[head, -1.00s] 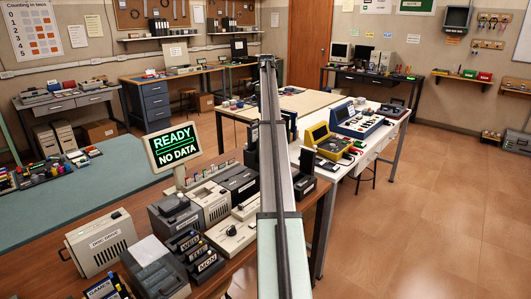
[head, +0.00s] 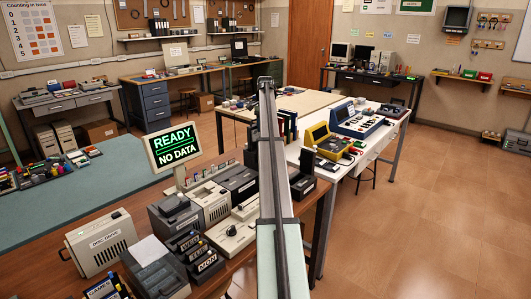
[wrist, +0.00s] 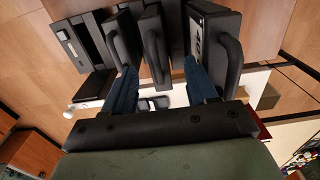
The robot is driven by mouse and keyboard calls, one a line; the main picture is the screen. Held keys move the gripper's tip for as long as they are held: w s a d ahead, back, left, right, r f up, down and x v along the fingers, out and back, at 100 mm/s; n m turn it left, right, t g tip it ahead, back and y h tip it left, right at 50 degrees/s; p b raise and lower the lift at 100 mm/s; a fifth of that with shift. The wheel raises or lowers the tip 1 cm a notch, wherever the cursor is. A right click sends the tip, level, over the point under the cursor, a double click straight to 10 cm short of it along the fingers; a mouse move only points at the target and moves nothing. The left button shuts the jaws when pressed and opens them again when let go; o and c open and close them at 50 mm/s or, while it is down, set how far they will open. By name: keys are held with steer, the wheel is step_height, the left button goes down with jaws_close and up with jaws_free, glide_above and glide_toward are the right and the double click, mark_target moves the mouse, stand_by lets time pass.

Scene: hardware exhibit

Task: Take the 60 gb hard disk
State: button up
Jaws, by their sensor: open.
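In the wrist view, my gripper (wrist: 160,78) is open, with two blue fingers spread apart. Several dark units with rounded handles stand close in front of it. One dark handled unit (wrist: 154,46) shows between the fingertips; I cannot tell whether a finger touches it. Another handled unit (wrist: 122,40) is beyond the left finger. A larger handled unit (wrist: 212,38) with pale markings is by the right finger. I cannot read a 60 GB label on any of them. In the head view my gripper's fingers are hidden, and dark units (head: 304,172) show beside my arm.
A white-topped bench (head: 385,125) holds a yellow device (head: 328,140) and a blue device (head: 357,118). A screen reading "READY NO DATA" (head: 174,147) stands among grey drives on the wooden table at left. The floor (head: 440,210) at right is clear.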

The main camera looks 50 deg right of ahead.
step_height(320, 180, down, 4)
steer(key=shift+s+f, duration=0.1)
steer(key=shift+c, duration=0.2)
jaws_close()
stand_by(0.4)
stand_by(0.9)
